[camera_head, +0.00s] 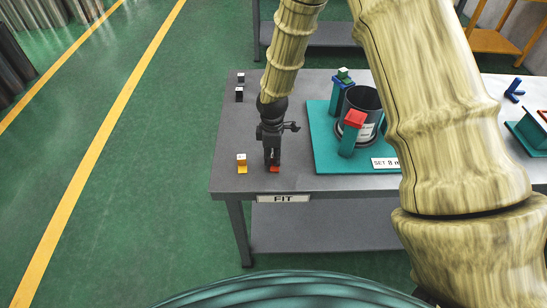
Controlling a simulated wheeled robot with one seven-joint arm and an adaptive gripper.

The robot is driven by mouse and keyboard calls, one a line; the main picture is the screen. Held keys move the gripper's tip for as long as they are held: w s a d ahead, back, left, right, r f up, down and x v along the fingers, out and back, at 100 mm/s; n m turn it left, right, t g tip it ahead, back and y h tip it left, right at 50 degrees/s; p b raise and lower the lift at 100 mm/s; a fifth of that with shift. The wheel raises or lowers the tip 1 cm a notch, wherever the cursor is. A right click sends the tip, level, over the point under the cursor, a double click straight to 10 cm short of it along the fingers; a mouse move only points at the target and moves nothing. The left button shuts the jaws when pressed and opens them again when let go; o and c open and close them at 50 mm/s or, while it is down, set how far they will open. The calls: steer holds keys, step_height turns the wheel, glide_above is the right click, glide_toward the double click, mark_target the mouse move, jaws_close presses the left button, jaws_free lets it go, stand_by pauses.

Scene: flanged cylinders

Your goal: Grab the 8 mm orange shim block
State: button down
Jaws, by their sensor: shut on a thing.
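My gripper (273,163) points down at the front left of the grey table. It is shut on a small red-orange block (275,169), mostly hidden by the fingers; only its lower part shows at the tabletop. A small yellow-orange block with a white top face (242,169) stands just left of my gripper, apart from it. Any size marks on the blocks are too small to read, so I cannot tell which is 8 mm.
A teal plate (322,150) to the right carries a dark flanged cylinder (362,103), a red-topped teal post (353,125) and a green-topped post (342,77).

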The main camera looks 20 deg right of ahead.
mark_target(272, 155)
steer(key=shift+r+b, duration=0.5)
steer(key=shift+r, duration=0.3)
steer(key=shift+r+b, duration=0.45)
steer(key=shift+r, duration=0.4)
steer(key=s+a+r+b, duration=0.1)
steer(key=s+a+b, duration=0.1)
steer(key=s, duration=0.5)
steer(key=s+a+b, duration=0.2)
steer(key=s+a, duration=0.1)
steer(key=s, duration=0.5)
steer(key=shift+a+r+b, duration=0.3)
steer(key=shift+r+b, duration=0.05)
